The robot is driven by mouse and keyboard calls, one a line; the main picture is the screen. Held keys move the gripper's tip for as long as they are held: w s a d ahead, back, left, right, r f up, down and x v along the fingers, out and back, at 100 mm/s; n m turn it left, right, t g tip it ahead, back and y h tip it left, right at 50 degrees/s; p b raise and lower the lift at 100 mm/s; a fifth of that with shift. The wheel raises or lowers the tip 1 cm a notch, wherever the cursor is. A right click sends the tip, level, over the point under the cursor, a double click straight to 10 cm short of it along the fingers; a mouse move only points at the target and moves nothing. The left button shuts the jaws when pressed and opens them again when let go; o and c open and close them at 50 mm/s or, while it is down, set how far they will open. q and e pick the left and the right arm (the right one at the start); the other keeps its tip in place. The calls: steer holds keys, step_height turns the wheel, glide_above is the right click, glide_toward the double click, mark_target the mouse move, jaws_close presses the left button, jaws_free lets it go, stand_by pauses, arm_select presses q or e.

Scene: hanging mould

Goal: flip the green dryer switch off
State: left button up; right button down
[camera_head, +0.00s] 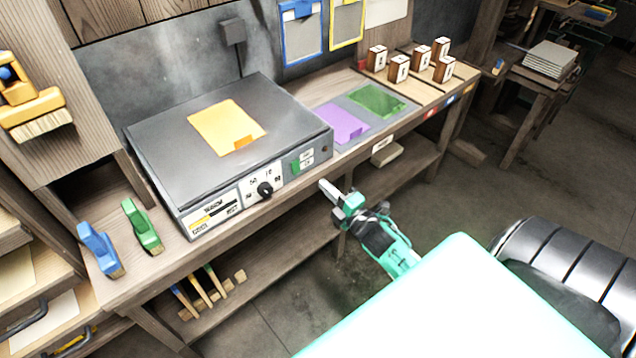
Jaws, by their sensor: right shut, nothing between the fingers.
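The dryer (170,160) is a flat grey metal box on the wooden bench. Its front panel carries labels, a black knob (265,189) and a small green switch (296,166) near the right end. I cannot tell from this view which way the switch is set. My right gripper (326,187) is shut and empty, in front of the panel, a little to the right of and below the switch, apart from it. My left gripper is not in view.
An orange sheet (226,126) lies on the dryer. Purple (341,123) and green (377,100) sheets lie to its right, with several wooden stamps (398,68) beyond. The bench front edge (390,138) runs near my gripper.

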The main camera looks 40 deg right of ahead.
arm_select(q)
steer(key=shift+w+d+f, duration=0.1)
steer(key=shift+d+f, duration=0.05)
arm_select(e)
steer(key=s, duration=0.3)
steer(key=shift+s+d+r, duration=0.1)
steer(key=shift+s+r, duration=0.15)
steer(key=shift+s, duration=0.15)
steer(key=shift+f, duration=0.1)
